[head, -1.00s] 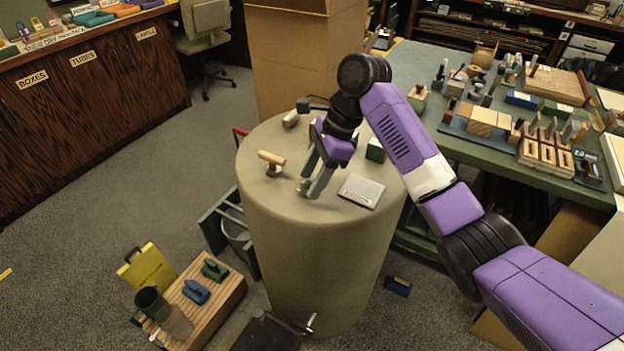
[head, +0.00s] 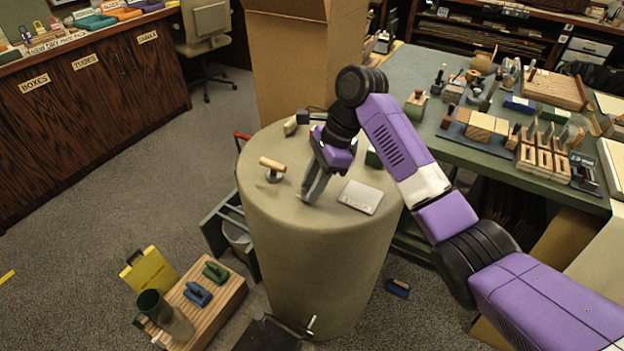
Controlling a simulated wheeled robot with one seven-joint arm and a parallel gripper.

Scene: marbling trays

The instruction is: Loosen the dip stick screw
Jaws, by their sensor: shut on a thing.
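My gripper (head: 310,190) points down at the top of the beige drum (head: 300,262), left of a grey labelled plate. Its fingers overlap in the head view and look closed at the drum top. A small grey knob showed at the fingertips earlier and appears to be the dip stick screw. The fingers now hide it, so how far it is turned cannot be seen.
On the drum top, a wooden-handled tool (head: 272,168) stands left of my gripper, and the grey plate (head: 361,196) lies to the right. A green block (head: 373,157) sits behind. A crowded green table (head: 420,80) stands at the right.

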